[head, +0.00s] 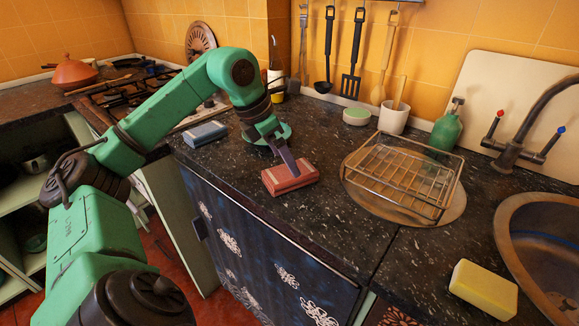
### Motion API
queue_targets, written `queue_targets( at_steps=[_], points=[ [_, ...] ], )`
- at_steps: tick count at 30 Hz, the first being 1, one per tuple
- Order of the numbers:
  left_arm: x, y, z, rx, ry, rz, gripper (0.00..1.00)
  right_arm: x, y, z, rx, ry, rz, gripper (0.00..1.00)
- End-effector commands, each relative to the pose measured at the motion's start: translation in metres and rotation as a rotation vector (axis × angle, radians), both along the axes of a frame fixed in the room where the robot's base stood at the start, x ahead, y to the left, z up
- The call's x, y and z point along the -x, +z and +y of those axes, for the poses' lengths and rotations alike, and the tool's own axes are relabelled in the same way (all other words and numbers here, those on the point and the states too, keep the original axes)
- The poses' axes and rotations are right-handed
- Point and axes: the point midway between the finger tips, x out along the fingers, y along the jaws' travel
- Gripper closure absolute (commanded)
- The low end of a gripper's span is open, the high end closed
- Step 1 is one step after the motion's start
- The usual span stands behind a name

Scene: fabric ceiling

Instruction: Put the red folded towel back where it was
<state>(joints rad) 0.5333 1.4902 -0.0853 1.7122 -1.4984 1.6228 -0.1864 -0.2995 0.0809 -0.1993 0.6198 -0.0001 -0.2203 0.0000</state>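The red folded towel (291,177) lies flat on the dark speckled counter, near its front edge, left of the wire rack. My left gripper (287,161) comes down from behind and above, with its narrow fingers at the towel's back upper side. The fingers overlap the towel in this view, and I cannot tell whether they grip it or only touch it. The gap between the fingers is not visible. My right gripper is not in view.
The wire rack (408,174) stands on a round board (447,208). A yellow sponge (483,290) lies by the sink (507,222). The counter in front of the rack is clear.

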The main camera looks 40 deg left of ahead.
Motion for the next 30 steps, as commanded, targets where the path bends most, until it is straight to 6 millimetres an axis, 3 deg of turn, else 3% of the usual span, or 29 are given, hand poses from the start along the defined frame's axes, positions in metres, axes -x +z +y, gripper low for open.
queue_targets(
  at_steps=[3,8,26,28,30],
  points=[
    [0.012,0.036,0.005,-0.001,0.001,-0.005,0.00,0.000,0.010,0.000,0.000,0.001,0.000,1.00],
    [0.024,0.063,0.010,-0.002,0.001,-0.001,0.00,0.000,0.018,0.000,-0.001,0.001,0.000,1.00],
    [0.027,0.068,0.010,0.001,0.000,0.000,0.00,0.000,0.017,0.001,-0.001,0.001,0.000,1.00],
    [0.027,0.073,0.010,0.001,0.000,-0.001,0.00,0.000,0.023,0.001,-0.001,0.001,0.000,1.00],
    [0.027,0.093,0.011,0.000,0.000,-0.001,0.00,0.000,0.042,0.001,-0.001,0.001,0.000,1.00]
  ],
)
